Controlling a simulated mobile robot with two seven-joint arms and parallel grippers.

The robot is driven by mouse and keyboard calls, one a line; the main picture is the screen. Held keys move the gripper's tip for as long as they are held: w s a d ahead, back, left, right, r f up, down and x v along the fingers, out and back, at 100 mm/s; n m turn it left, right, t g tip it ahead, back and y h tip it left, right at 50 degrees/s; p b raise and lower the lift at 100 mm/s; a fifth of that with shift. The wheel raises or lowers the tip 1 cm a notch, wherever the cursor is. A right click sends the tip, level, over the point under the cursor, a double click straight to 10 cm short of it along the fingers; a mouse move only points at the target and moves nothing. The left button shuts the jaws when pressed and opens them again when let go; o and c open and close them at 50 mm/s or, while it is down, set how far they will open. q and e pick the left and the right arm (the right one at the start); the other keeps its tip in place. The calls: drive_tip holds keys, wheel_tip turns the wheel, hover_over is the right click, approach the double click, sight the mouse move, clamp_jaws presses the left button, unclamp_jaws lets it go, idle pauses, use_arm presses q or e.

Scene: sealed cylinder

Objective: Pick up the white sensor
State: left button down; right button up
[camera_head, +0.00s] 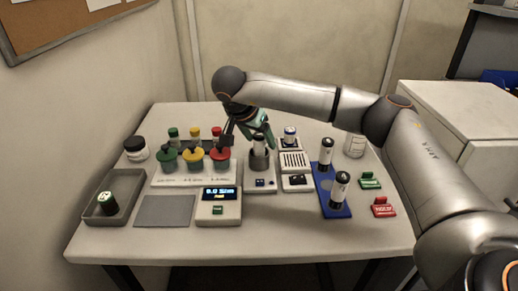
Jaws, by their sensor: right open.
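Several white cylinders with black bands could be the white sensor; I cannot tell which. Two stand upright on a blue tray (325,190): a rear cylinder (326,152) and a front cylinder (340,187). My right gripper (248,141) is open above and just behind the central cylinder. Its fingers point down; whether they touch the cylinder is unclear. My left gripper is out of view.
Green, yellow and red pots (193,155) stand left of the gripper, with capped bottles behind. A display box (219,206) stands in front. A grey tray (128,184) holds a dark green item at left. Green (370,181) and red (383,208) blocks lie right. My right arm spans the right side.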

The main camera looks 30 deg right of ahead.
clamp_jaws()
idle(0.5)
